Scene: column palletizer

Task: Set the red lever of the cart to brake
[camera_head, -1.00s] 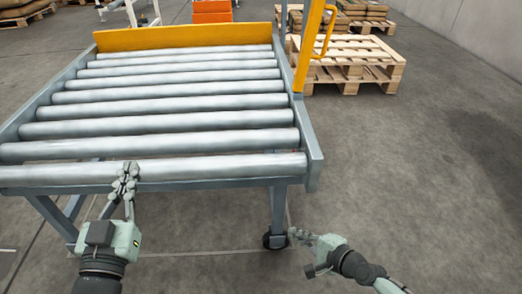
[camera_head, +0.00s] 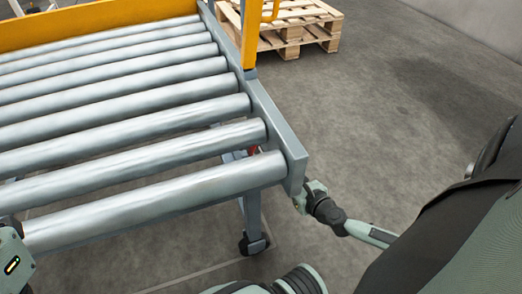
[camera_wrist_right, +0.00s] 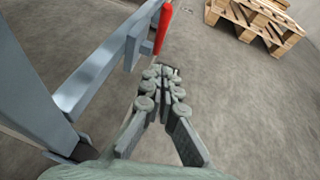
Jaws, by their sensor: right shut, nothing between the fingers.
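The cart (camera_head: 272,112) is a grey roller frame at left in the head view. Its red lever (camera_wrist_right: 163,27) hangs beside a grey frame member at the top of the right wrist view. A small red bit of it (camera_head: 253,149) shows between rollers in the head view. My right gripper (camera_wrist_right: 160,72) is shut and empty, its fingertips just below the lever's lower end in the picture; I see no contact. In the head view it is partly hidden beside the cart's front right corner. Only part of my left gripper (camera_head: 12,262) shows at the left edge; its fingertips are hidden.
A caster wheel (camera_head: 254,243) stands under the cart's front right leg. A yellow post (camera_head: 251,35) rises from the cart's right side. A wooden pallet (camera_head: 300,30) lies beyond it.

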